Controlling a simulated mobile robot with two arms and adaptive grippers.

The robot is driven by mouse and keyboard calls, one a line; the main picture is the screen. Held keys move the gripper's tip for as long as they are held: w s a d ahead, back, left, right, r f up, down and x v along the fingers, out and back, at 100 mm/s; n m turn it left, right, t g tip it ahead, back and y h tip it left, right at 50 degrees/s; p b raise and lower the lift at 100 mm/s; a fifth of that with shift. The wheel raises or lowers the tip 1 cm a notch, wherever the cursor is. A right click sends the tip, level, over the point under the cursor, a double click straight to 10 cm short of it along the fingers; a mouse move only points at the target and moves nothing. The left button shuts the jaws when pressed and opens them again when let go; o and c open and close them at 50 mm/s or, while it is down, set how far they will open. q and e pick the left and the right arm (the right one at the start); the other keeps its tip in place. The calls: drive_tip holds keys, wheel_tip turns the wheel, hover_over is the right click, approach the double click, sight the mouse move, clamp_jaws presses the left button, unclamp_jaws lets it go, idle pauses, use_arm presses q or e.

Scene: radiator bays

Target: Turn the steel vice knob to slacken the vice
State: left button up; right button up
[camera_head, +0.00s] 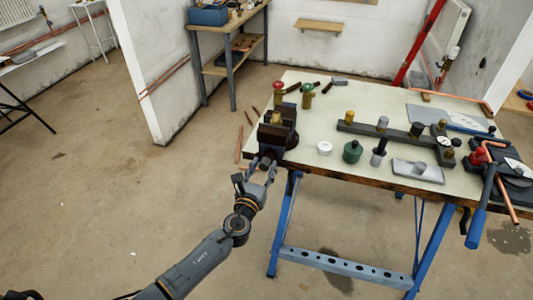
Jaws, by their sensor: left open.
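The dark vice (277,134) is fixed at the left front corner of the workbench (330,103), with brownish jaws. Its steel knob is hard to make out; the front of the vice is partly hidden behind my gripper. My left gripper (262,166) is open, its fingers pointing up at the lower front of the vice by the bench edge. I cannot tell whether the fingers touch the vice or sit around the knob. My right gripper is not in view.
Red-handled and green-handled valves (308,91) stand just behind the vice. A white round tub (324,148), a green canister (352,151) and a long dark bar with fittings (385,131) lie to the right.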

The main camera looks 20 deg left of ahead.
use_arm(q)
drive_tip(key=m, duration=0.1)
drive_tip(key=m+p, duration=0.1)
drive_tip(key=m, duration=0.1)
drive_tip(key=shift+r, duration=0.4)
drive_tip(key=shift+f+m, duration=0.3)
drive_tip(key=shift+m, duration=0.8)
drive_tip(key=shift+f, duration=0.1)
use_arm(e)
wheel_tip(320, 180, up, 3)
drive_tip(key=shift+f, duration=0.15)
use_arm(q)
drive_tip(key=shift+s, duration=0.15)
